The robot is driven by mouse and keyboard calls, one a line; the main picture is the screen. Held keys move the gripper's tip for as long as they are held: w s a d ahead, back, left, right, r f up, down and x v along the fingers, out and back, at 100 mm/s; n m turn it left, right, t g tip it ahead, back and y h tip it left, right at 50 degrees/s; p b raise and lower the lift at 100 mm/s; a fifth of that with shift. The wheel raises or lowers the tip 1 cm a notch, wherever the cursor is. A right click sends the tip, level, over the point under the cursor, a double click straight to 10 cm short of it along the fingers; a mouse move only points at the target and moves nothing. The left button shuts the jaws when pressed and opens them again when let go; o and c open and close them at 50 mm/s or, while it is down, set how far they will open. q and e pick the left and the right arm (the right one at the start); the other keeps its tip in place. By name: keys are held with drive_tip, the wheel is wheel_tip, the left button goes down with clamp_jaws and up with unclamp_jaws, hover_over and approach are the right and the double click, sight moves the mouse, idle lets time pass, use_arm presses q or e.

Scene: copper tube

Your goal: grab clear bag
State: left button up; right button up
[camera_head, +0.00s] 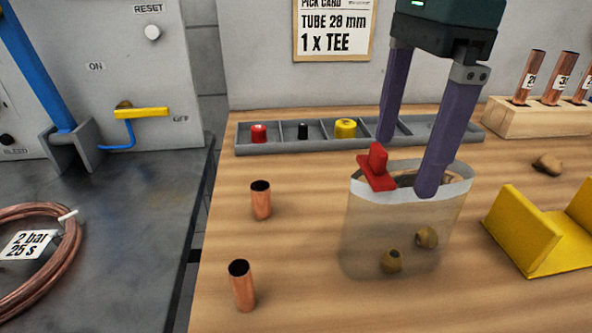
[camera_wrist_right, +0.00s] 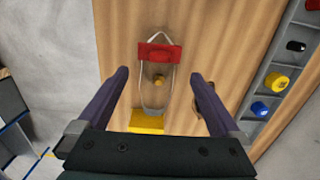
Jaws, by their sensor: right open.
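The clear bag (camera_head: 405,240) stands upright on the wooden table, with a pale rim and several brown fittings showing inside or through it. A red clip (camera_head: 377,168) sits on its top edge. My right gripper (camera_head: 406,165) comes from above with its purple fingers spread, one in front of the bag's rim and the other toward the back. In the right wrist view, the bag (camera_wrist_right: 157,92) and red clip (camera_wrist_right: 160,53) lie between the open fingers (camera_wrist_right: 159,75); I cannot tell whether they touch. My left gripper is not in view.
A grey compartment tray (camera_head: 270,148) with colored caps lies behind the bag. Copper tubes (camera_head: 261,200) stand to the left. A yellow holder (camera_head: 525,235) and a wooden block (camera_head: 515,122) with tubes are at right. A copper coil (camera_head: 70,255) lies on the dark bench.

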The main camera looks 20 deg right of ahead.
sight(408, 173)
drive_tip(key=shift+h, duration=0.3)
drive_tip(key=f, duration=0.2)
drive_tip(key=d+f, duration=0.1)
drive_tip(key=f, duration=0.1)
drive_tip(key=shift+f, duration=0.1)
drive_tip(key=f, duration=0.4)
drive_tip(key=f+p, duration=0.1)
drive_tip(key=f, duration=0.1)
drive_tip(key=shift+s+d, duration=0.15)
drive_tip(key=shift+s, duration=0.2)
drive_tip(key=c, duration=1.2)
drive_tip(key=shift+c, duration=0.5)
drive_tip(key=shift+r, duration=0.15)
